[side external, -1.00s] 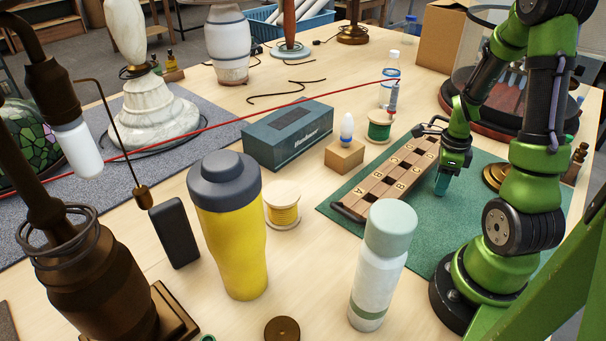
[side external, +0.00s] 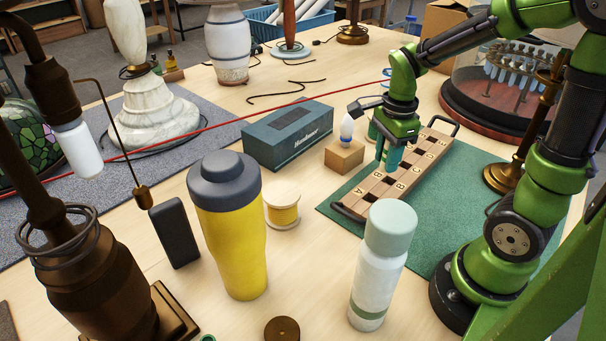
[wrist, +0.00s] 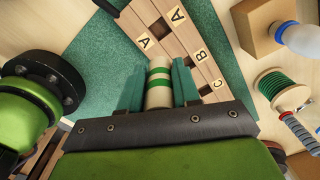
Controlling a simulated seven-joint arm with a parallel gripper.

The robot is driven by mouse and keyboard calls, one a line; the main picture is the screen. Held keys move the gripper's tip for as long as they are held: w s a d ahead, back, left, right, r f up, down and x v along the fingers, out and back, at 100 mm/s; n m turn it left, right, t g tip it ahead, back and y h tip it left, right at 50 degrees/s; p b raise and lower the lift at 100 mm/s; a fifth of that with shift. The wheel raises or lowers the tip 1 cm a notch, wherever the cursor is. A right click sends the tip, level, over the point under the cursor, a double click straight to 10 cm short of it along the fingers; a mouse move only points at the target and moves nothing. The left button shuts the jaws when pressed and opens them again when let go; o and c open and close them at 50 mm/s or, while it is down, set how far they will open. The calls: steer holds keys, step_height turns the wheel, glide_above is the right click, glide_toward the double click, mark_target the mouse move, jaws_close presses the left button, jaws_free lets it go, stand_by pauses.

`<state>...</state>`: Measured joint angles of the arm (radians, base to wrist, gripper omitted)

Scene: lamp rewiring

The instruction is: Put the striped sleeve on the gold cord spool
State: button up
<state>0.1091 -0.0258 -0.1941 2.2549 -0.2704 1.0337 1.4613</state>
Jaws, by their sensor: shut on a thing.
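My gripper (side external: 388,160) is above the lettered wooden rack (side external: 352,205), pointing down. In the wrist view its teal fingers (wrist: 158,88) are shut on a cream sleeve with green stripes (wrist: 158,72). The sleeve is hidden by the fingers in the side view. The gold cord spool (side external: 283,208), wound with yellow cord between pale flanges, stands upright on the table, left of the rack and apart from my gripper. It is not in the wrist view. The rack also shows in the wrist view (wrist: 150,22), with labels A, B and C beside dark openings.
A yellow tumbler (side external: 230,230) stands close left of the gold spool. A white bottle (side external: 378,275) stands in front. A wooden block (side external: 344,157) with a bulb and a green spool (wrist: 277,90) are near my gripper. A taut red cord (side external: 220,125) crosses behind.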

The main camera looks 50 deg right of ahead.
steer(key=a+r+n, duration=0.1)
steer(key=a+n, duration=0.9)
steer(key=a, duration=0.4)
steer(key=shift+s+a+r, duration=0.15)
steer(key=shift+s, duration=0.3)
steer(key=shift+s+n, duration=0.2)
steer(key=shift+n, duration=0.3)
glide_above(281, 193)
steer(key=shift+s+f, duration=0.45)
steer(key=shift+f, duration=0.3)
steer(key=f, duration=0.2)
steer(key=shift+w+f, duration=0.3)
steer(key=shift+w, duration=0.1)
steer(key=shift+f, duration=0.5)
